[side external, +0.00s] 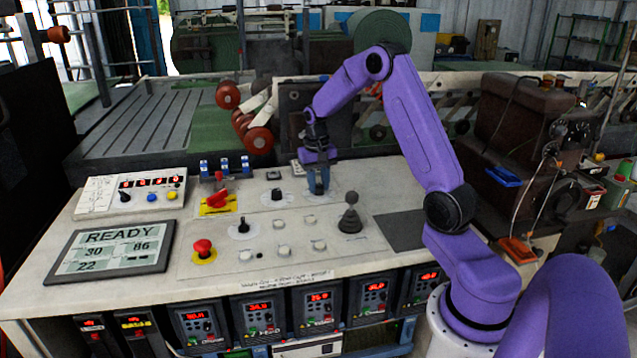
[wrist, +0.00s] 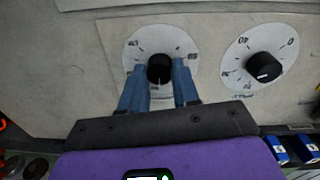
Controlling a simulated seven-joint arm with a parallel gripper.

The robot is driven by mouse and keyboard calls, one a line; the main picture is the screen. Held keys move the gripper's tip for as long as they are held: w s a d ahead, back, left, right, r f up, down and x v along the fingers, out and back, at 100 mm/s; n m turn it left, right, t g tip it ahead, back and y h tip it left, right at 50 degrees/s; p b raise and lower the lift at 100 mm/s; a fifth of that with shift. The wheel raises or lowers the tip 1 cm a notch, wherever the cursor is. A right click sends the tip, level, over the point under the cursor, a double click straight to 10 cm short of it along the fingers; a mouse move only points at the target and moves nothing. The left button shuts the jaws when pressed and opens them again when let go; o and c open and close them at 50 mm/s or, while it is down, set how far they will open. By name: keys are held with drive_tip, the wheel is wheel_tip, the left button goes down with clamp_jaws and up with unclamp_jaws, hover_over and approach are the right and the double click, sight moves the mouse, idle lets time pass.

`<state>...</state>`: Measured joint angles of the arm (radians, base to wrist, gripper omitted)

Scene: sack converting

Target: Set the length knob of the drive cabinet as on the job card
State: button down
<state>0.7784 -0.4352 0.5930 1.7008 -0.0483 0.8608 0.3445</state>
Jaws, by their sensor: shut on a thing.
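My gripper (side external: 319,190) points down at the upper right of the sloping control panel. In the wrist view its two blue fingers (wrist: 160,82) are closed on either side of a round black knob (wrist: 160,68). This knob sits in a white dial with markings; its label and pointer setting are not readable, so I cannot tell from lettering that it is the length knob. In the side view the fingers hide it. A screen (side external: 113,248) at the panel's left reads READY, 30, 86 and 22. A card with small writing (side external: 97,195) lies above it, unreadable.
A second black knob (wrist: 263,67) with its own dial is close beside; it also shows in the side view (side external: 276,195). A red-and-yellow switch (side external: 217,203), a red mushroom button (side external: 203,248), a joystick (side external: 350,218) and several pale buttons share the panel.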

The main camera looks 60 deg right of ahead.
sight(317, 187)
drive_tip(key=shift+n, duration=1.8)
drive_tip(key=c, duration=0.8)
unclamp_jaws()
drive_tip(key=shift+r, duration=0.1)
drive_tip(key=r, duration=1.7)
drive_tip(key=shift+w+a+r, duration=0.1)
drive_tip(key=shift+a+r, duration=0.05)
drive_tip(key=shift+a, duration=0.2)
